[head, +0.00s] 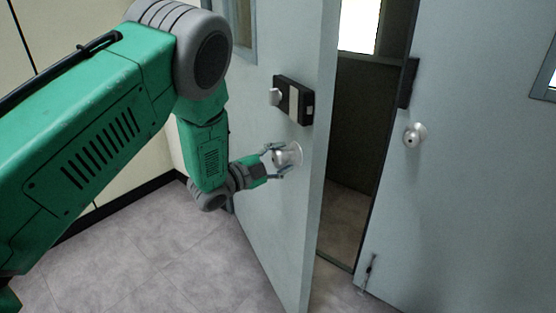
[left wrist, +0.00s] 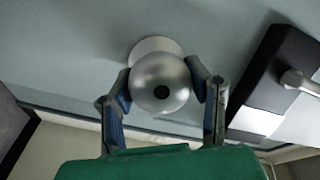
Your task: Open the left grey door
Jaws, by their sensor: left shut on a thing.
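The left grey door (head: 270,208) stands ajar, swung out toward me, with a gap between it and the right door. Its round silver knob (head: 288,154) sits below a black lock box. My left gripper (head: 279,160) has its fingers on both sides of this knob and is shut on it. In the left wrist view the knob (left wrist: 161,82) lies between the two fingers (left wrist: 163,92). My right gripper is not in view.
The right grey door (head: 470,190) has its own knob (head: 415,134) and a floor bolt (head: 370,270). The black lock box (head: 293,100) juts out above the held knob. It also shows in the left wrist view (left wrist: 275,85). Tiled floor (head: 170,260) in front is clear.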

